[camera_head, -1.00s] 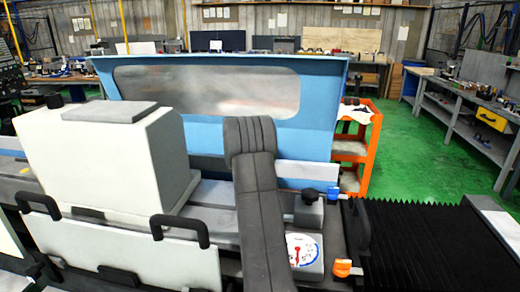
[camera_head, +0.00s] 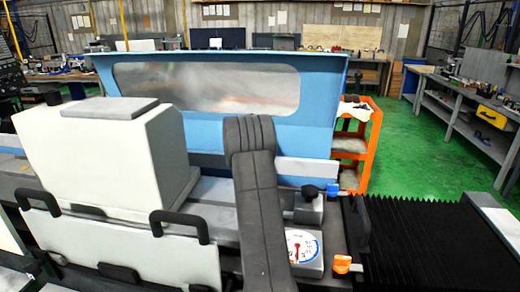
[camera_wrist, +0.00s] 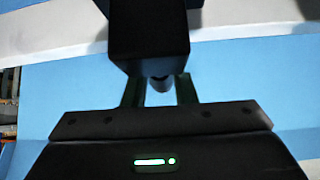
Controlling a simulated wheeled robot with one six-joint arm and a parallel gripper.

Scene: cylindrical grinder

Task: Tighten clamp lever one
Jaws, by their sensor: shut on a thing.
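In the wrist view, my gripper (camera_wrist: 159,92) has its two fingers on either side of a dark, block-shaped part (camera_wrist: 148,38) with a round grey stub (camera_wrist: 160,83) below it. The part looks like a clamp lever, but its label is not visible. It covers the fingertips, so the contact is hidden. In the head view my grey arm crosses the machine and my gripper is not visible. A black knob (camera_head: 310,191), a blue knob (camera_head: 333,190) and an orange knob (camera_head: 342,264) stand right of my arm. I cannot tell which is clamp lever one.
The blue guard (camera_head: 320,110) with its window stands behind my arm. A white wheel housing (camera_head: 100,150) is at left, with black handles in front. A white dial (camera_head: 302,246) lies close to my arm. Black bellows (camera_head: 430,235) extend right; an orange cart (camera_head: 350,145) stands behind.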

